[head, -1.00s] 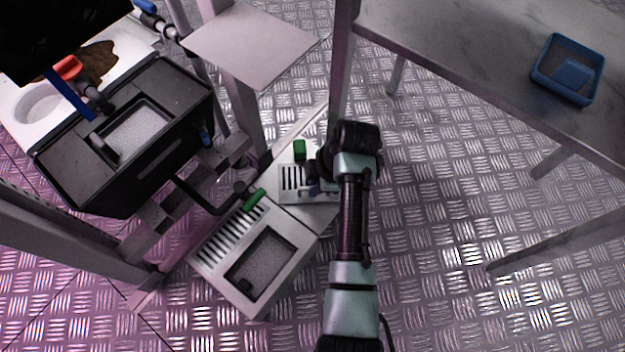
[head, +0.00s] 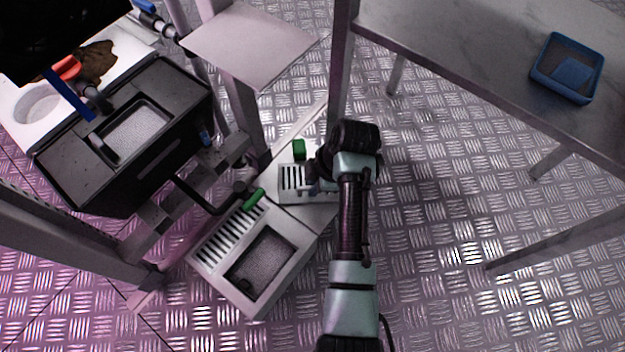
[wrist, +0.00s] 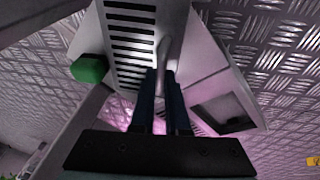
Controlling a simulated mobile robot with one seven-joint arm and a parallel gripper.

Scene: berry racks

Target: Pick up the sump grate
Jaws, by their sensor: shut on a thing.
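The sump grate (head: 291,180) is a light grey plate with a row of dark slots, partly hidden behind my arm in the head view. In the wrist view the slotted plate (wrist: 130,18) fills the upper middle, with a pale upright handle bar (wrist: 164,50) at its right side. My gripper (wrist: 160,76) has its two dark fingers close together at that handle, shut on it. In the head view my gripper is mostly hidden by the wrist. I cannot tell whether the grate is clear of its seat.
A grey sump box (head: 225,285) with slots and a dark square opening lies on the tread-plate floor. Green blocks (head: 299,149) (head: 254,199) sit beside the slotted parts. A black tank (head: 125,140) and posts stand left. A table with a blue tray (head: 567,68) is right.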

